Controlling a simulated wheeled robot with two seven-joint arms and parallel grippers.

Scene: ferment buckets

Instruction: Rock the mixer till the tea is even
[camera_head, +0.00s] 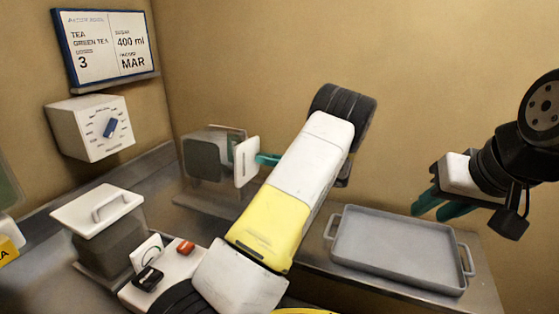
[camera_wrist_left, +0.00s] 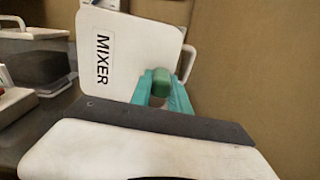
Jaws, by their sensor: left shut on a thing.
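The mixer (camera_head: 202,158) stands on the back counter in the head view, a dark see-through box with a white end panel (camera_head: 246,162). In the left wrist view the white panel (camera_wrist_left: 135,35), marked MIXER, looks tilted. My left gripper (camera_head: 266,159) reaches to the panel's right side. In the left wrist view its teal fingers (camera_wrist_left: 161,90) are shut on a green handle (camera_wrist_left: 161,82) of the mixer. The tea inside cannot be made out. My right gripper (camera_head: 441,205) hangs empty above the tray, its teal fingers apart.
A grey tray (camera_head: 397,250) with two handles lies on the right counter. A lidded container (camera_head: 98,212) and a white switch box (camera_head: 165,275) stand at left. A dial box (camera_head: 91,128) and a recipe board (camera_head: 106,46) hang on the wall.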

